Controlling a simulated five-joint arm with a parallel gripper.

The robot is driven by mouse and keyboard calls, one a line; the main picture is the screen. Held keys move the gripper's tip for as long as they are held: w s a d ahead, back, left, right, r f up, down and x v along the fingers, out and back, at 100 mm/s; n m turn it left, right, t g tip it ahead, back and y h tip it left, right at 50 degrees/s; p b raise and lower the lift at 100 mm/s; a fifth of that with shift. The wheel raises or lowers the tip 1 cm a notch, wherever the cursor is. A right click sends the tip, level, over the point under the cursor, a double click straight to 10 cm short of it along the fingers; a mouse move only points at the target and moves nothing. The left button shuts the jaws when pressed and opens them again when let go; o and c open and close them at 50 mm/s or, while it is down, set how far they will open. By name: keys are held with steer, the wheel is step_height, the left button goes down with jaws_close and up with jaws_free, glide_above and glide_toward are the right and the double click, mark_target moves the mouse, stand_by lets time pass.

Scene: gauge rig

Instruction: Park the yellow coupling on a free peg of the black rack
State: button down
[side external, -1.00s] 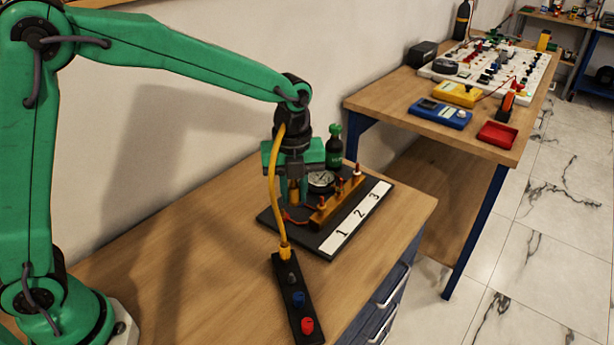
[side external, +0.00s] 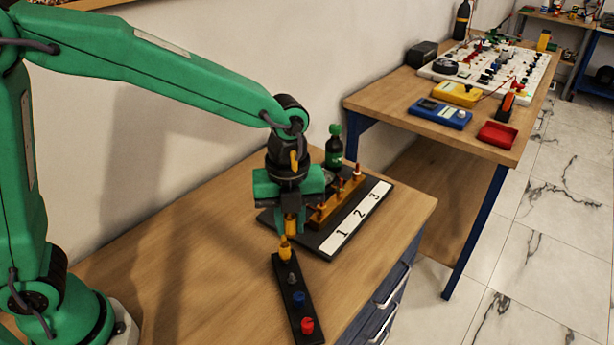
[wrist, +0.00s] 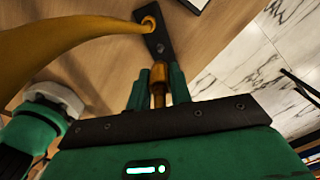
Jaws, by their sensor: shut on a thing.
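My gripper (side external: 290,214) is shut on the yellow coupling (side external: 291,227), a golden-yellow fitting pointing down. In the wrist view the coupling (wrist: 158,94) sits between the green fingers (wrist: 158,80). The black rack (side external: 283,263) lies on the bench just below and in front of it. A grey peg (side external: 292,279) on it looks bare. A blue piece (side external: 299,299) and a red piece (side external: 307,325) sit farther along. A yellow fitting (side external: 286,252) stands at the rack's far end, just below the held coupling; in the wrist view a yellow hose (wrist: 70,42) runs from it.
A black base plate (side external: 322,248) with a brass block (side external: 335,200) and a strip marked 1, 2, 3 (side external: 357,219) is behind my gripper. A dark green-capped bottle (side external: 334,150) stands behind it. The bench left of the rack is clear.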

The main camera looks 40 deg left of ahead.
steer(key=shift+s+d, duration=0.45)
steer(key=shift+s, duration=0.15)
glide_above(292, 274)
steer(key=shift+f, duration=4.25)
steer(key=shift+n, duration=0.3)
steer(key=shift+n, duration=0.5)
steer(key=shift+f, duration=1.65)
steer(key=c, duration=0.9)
jaws_free()
steer(key=shift+o, duration=0.2)
